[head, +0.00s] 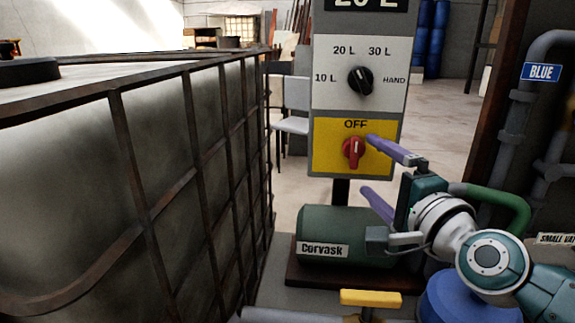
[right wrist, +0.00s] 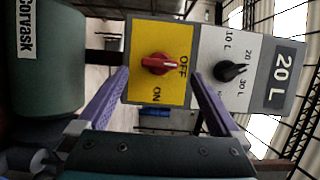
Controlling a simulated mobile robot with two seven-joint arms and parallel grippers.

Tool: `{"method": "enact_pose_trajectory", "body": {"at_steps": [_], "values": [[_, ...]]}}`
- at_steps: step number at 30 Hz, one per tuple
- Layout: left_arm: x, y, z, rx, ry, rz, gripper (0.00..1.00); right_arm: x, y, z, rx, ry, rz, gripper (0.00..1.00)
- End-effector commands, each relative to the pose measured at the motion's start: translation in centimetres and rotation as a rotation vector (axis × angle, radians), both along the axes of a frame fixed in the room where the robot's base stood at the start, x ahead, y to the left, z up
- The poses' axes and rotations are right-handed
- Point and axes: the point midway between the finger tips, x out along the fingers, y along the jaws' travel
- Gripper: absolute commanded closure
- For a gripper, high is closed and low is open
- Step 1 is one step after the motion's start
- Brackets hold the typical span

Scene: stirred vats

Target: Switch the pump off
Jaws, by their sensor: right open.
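The pump's red rotary switch (head: 353,152) sits on a yellow panel (head: 323,160) of the control box. Its white mark points up at the OFF label, and the red switch also shows in the right wrist view (right wrist: 163,64) with its mark toward OFF. The ON label shows there but is hidden in the head view. My right gripper (head: 366,163) is open and empty, its purple fingers spread above and below the switch's height, apart from it. The green pump (head: 335,237), labelled Corvask, stands below the box. My left gripper is not in view.
A black selector (head: 360,80) on the white panel above points up-left, near 20 L. A large caged tank (head: 190,150) fills the left. Grey pipes (head: 515,120) with a BLUE sign stand at the right. A yellow handle (head: 370,298) is in front.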

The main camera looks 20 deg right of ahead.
Motion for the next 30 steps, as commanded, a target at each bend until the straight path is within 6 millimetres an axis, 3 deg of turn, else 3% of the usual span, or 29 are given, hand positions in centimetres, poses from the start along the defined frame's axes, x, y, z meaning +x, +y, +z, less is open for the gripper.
{"method": "enact_pose_trajectory", "body": {"at_steps": [3, 9, 25, 28, 30], "values": [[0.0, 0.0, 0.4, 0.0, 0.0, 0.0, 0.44, -2.0, 0.3, 0.0, -0.001, 0.002, 0.0, 0.0], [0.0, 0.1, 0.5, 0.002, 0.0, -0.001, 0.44, -3.7, 0.6, 0.0, 0.0, 0.0, -0.001, 0.0], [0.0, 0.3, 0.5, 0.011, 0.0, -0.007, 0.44, -3.9, 0.7, 0.0, -0.002, 0.0, 0.002, 0.0], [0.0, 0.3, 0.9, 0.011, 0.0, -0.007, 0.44, -4.0, 2.1, 0.2, -0.043, 0.028, 0.052, 0.0], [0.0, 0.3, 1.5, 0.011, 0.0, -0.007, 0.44, -4.4, 4.7, 0.4, -0.119, 0.079, 0.145, 0.0]]}}
